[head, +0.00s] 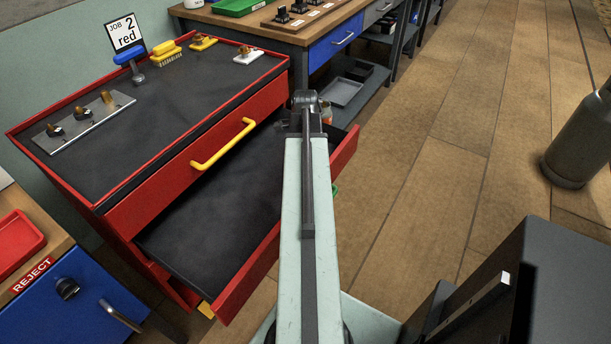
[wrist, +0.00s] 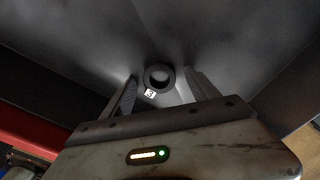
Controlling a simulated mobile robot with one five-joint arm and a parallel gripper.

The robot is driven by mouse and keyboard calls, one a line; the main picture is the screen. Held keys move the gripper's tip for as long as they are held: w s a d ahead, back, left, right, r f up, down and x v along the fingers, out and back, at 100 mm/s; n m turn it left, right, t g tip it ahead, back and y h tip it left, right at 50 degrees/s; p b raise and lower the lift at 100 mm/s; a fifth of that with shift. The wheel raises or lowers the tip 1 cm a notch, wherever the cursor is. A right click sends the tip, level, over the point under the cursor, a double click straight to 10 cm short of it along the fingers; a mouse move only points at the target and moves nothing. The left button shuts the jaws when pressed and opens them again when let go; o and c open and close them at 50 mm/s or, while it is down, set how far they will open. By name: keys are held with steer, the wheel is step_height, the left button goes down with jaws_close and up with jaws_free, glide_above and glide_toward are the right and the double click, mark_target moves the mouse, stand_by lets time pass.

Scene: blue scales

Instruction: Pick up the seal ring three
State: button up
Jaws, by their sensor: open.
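In the wrist view, seal ring three (wrist: 160,78), a dark ring with a small white tag marked 3, lies on the grey floor of a drawer. My gripper (wrist: 160,84) is open, with one finger on each side of the ring. I cannot tell whether the fingers touch it. In the head view, my arm reaches over the open lower drawer (head: 205,230) of the red cabinet. The ring and the fingertips are hidden there behind my arm.
The red cabinet's upper drawer (head: 225,145) with a yellow handle is above the open one. A blue drawer unit (head: 335,40) stands behind. A grey cylinder (head: 580,145) stands on the wooden floor at right.

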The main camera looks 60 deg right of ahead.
steer(key=c, duration=1.4)
steer(key=shift+r, duration=0.1)
step_height(320, 180, up, 10)
steer(key=p, duration=1)
steer(key=shift+p, duration=0.3)
